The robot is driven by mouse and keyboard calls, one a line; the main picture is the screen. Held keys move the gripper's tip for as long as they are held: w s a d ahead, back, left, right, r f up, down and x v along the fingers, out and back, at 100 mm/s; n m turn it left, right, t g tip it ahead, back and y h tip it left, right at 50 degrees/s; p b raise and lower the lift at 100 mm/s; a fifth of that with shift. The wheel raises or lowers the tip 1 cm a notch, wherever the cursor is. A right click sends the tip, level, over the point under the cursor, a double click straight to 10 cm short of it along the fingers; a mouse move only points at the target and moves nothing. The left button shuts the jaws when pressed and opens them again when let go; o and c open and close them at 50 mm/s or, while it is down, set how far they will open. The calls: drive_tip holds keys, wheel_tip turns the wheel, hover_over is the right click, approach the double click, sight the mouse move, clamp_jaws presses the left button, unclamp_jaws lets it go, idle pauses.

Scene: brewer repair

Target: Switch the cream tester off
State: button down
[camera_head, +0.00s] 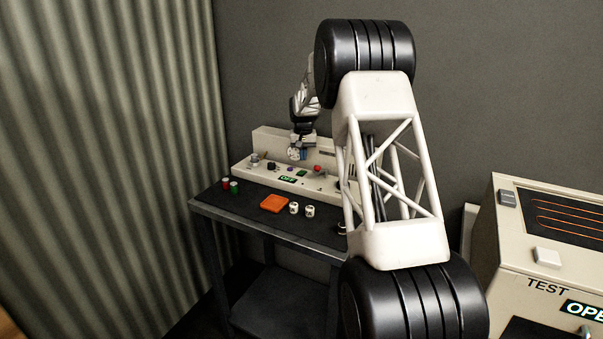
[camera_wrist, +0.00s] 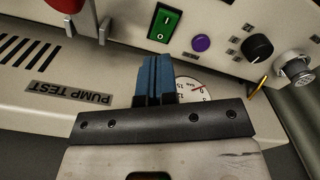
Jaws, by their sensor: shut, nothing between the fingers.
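The cream tester (camera_head: 262,181) stands on the dark table in the head view. Its sloped front and a panel labelled PUMP TEST (camera_wrist: 68,93) also show in the wrist view. A green rocker switch (camera_wrist: 164,23) marked I and O is on the front; which side is pressed is unclear. My gripper (camera_wrist: 156,60) has blue fingers, shut and empty. In the wrist view they lie just below the rocker, apart from it in the picture. In the head view my gripper (camera_head: 299,154) is over the tester. The fingers partly hide a round dial (camera_wrist: 193,88).
Near the rocker are a purple button (camera_wrist: 201,43), a black knob (camera_wrist: 258,47), a silver fitting (camera_wrist: 295,68) and a red knob (camera_wrist: 66,4). An orange block (camera_head: 274,203) and small cups (camera_head: 309,211) are on the table. A cream TEST box (camera_head: 520,250) stands right.

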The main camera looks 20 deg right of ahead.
sight(303, 172)
drive_tip(key=shift+r, duration=1.15)
drive_tip(key=s+a+r, duration=0.3)
drive_tip(key=s+r, duration=0.2)
drive_tip(key=s, duration=0.6)
drive_tip(key=s+a+r+n+t, duration=0.1)
drive_tip(key=s+a+r, duration=0.4)
drive_tip(key=s, duration=0.5)
drive_tip(key=s+a+r, duration=0.2)
drive_tip(key=s+r, duration=0.4)
drive_tip(key=s, duration=0.5)
drive_tip(key=s+a+f, duration=0.1)
drive_tip(key=s+f, duration=0.1)
drive_tip(key=s, duration=1)
drive_tip(key=s+a+f+n+t, duration=0.1)
drive_tip(key=s+a+f, duration=0.1)
drive_tip(key=s, duration=1.1)
drive_tip(key=s+a+f, duration=0.2)
drive_tip(key=s+f, duration=0.1)
drive_tip(key=s, duration=0.9)
drive_tip(key=shift+s+a+n+t, duration=0.15)
drive_tip(key=shift+s+n+t, duration=0.15)
drive_tip(key=shift+s+n, duration=0.1)
